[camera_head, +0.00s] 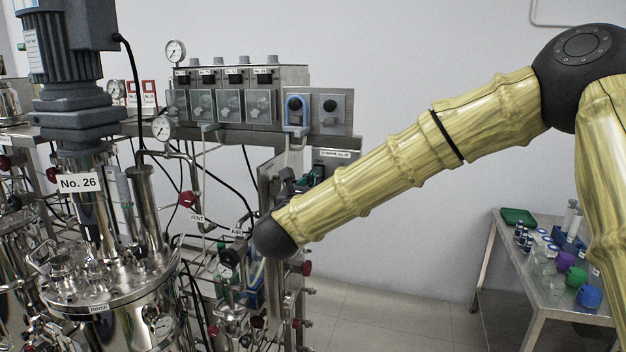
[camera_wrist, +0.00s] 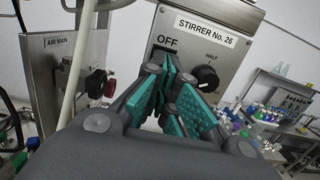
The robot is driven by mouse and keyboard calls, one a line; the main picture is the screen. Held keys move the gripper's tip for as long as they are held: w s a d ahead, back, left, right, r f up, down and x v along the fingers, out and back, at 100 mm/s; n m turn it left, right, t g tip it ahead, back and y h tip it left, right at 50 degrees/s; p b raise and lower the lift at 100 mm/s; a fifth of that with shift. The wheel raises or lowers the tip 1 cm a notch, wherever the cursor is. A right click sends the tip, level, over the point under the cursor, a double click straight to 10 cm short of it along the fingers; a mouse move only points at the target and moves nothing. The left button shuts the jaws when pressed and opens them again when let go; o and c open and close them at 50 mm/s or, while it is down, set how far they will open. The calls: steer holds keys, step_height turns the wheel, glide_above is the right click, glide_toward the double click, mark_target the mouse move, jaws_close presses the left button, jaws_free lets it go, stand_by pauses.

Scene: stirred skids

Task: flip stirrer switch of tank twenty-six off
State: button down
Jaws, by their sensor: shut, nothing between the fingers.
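The stirrer box is a grey metal box with a label "STIRRER No. 26" (camera_wrist: 206,27) in the wrist view. Its face shows "OFF" at the left and "HALF" above a black rotary knob (camera_wrist: 207,75). A pale mark shows at the knob's lower left; its exact pointing is hard to tell. My gripper (camera_wrist: 177,98), with teal pads, is shut and empty in front of the box, just left of the knob; contact cannot be told. In the head view the box's label (camera_head: 335,154) shows behind my arm, and tank No. 26 (camera_head: 105,293) stands at the left.
A metal panel marked "AIR MAIN" (camera_wrist: 58,42) and a red-and-black valve handle (camera_wrist: 97,84) are left of my gripper. A row of switch boxes (camera_head: 233,105) stands above. A side table (camera_head: 545,299) with labware is at the right, with bare floor before it.

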steer(key=shift+w+f+b, duration=0.15)
steer(key=shift+b, duration=1.05)
steer(key=shift+b, duration=0.4)
steer(key=g+b, duration=0.1)
steer(key=b, duration=0.1)
steer(key=r+g+b, duration=0.1)
steer(key=b, duration=0.1)
steer(key=shift+d+r+y, duration=0.15)
steer(key=shift+r+y, duration=0.15)
steer(key=f+b+v, duration=0.1)
steer(key=b+v, duration=0.6)
steer(key=v, duration=0.7)
steer(key=shift+r+b, duration=0.3)
steer(key=shift+r, duration=0.1)
